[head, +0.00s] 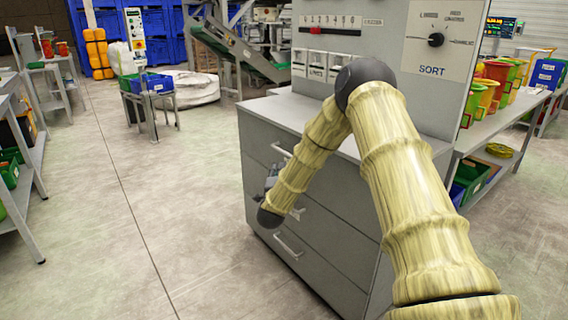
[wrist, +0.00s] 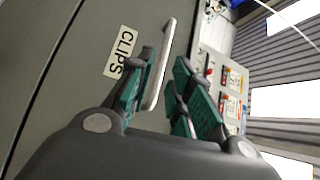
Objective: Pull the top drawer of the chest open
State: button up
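The grey chest (head: 340,245) stands in the middle of the head view, with three drawers in its front. The top drawer's pale handle (head: 282,150) shows beside my arm. My gripper (head: 271,178) is low at the chest's front, small and partly hidden by my arm. In the wrist view my gripper (wrist: 165,66) is open, with teal finger pads. A pale bar handle (wrist: 160,70) runs between the fingers, nearer the left one. A "CLIPS" label (wrist: 120,52) is on the drawer front beside it. Whether a finger touches the handle is unclear. The drawers look closed.
A lower handle (head: 288,247) sticks out below my gripper. A panel with a SORT dial (head: 436,40) rises above the chest top. A bench with coloured bins (head: 500,75) stands to the right. The floor (head: 150,215) left of the chest is clear.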

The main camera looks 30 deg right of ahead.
aim_at(284, 153)
jog(key=shift+m, duration=0.3)
jog(key=x, duration=0.7)
jog(key=r+b+x, duration=0.1)
jog(key=x, duration=0.3)
jog(key=shift+d, duration=0.35)
grip_shut()
